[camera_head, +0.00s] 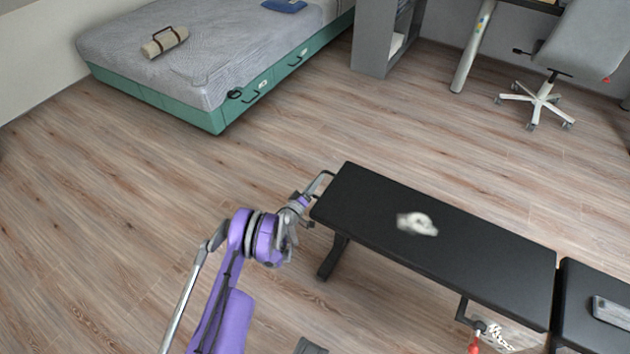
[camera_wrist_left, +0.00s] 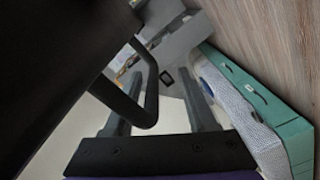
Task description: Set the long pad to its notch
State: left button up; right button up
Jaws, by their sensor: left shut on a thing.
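The long pad (camera_head: 380,230) is a flat black bench pad that reaches from the middle of the head view toward the lower right. A bent handle (camera_wrist_left: 149,108) stands out from its left end and also shows in the head view (camera_head: 319,181). My left gripper (camera_head: 309,197) is at that end, shut on the handle, with its fingers on either side of the bar in the left wrist view. The pad's dark underside (camera_wrist_left: 50,60) fills the upper left there. I cannot make out the notch. My right gripper is not in view.
A crumpled whitish thing (camera_head: 417,223) lies on the long pad. A shorter black pad (camera_head: 575,300) with a phone-like object (camera_head: 611,312) is beyond a narrow gap. A lettered plate (camera_head: 508,334) and red knob (camera_head: 474,347) are below. Floor is clear toward the bed (camera_head: 190,75).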

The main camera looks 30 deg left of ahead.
pick_arm(q)
jog(key=shift+d+f, duration=0.35)
jog(key=shift+r, duration=0.1)
jog(key=shift+s+a+r+p, duration=0.15)
jog(key=shift+s+p, duration=1.3)
jog(key=shift+s, duration=1.3)
jog(key=shift+s+a+f+p, duration=0.15)
jog(key=shift+s+p, duration=1.25)
jog(key=shift+s, duration=1.3)
jog(key=shift+r, duration=0.1)
